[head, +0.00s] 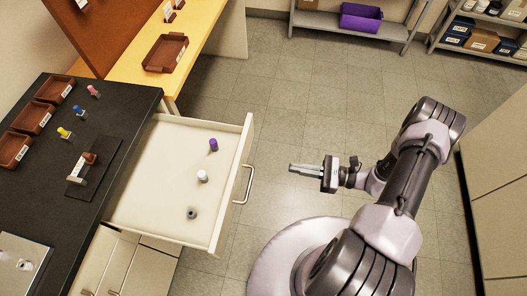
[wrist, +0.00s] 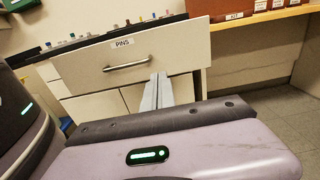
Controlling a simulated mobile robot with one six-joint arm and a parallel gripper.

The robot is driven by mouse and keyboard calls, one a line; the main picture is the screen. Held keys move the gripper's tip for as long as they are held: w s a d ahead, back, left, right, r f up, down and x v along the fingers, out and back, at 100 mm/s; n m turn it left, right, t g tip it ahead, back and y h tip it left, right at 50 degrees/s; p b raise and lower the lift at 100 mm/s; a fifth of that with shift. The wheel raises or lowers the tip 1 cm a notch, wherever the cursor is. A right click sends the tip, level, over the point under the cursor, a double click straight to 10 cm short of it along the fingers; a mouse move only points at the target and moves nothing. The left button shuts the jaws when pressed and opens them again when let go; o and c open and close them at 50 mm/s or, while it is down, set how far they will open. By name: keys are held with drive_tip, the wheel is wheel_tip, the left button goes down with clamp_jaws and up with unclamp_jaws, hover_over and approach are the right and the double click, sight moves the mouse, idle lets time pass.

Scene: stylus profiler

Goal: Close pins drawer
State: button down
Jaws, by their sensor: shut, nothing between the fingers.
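The pins drawer (head: 150,205) is pulled out from under the black bench in the head view. Inside it stand a purple pin (head: 213,145), a white pin (head: 202,176) and a grey pin (head: 192,213). Its front carries a metal handle (head: 245,184). In the wrist view the drawer front (wrist: 175,52) shows a "PINS" label (wrist: 122,43) and the handle (wrist: 127,64). My gripper (head: 291,168) is shut and empty, to the right of the handle and apart from it, pointing toward the drawer. Its fingers also show in the wrist view (wrist: 159,77).
The black bench top (head: 125,105) holds small coloured pins, brown trays (head: 32,118) and a dark mat. A yellow table (head: 125,68) with a brown tray (head: 165,52) adjoins it. Shelves (head: 345,25) stand at the back. The floor (head: 290,110) around my gripper is clear.

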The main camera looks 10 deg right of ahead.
sight(245, 160)
drive_tip(key=b+x, duration=0.2)
drive_tip(key=x, duration=1.2)
drive_tip(key=shift+a+f+b, duration=0.1)
drive_tip(key=shift+f+b, duration=0.05)
drive_tip(key=shift+b, duration=0.2)
drive_tip(key=shift+a, duration=0.1)
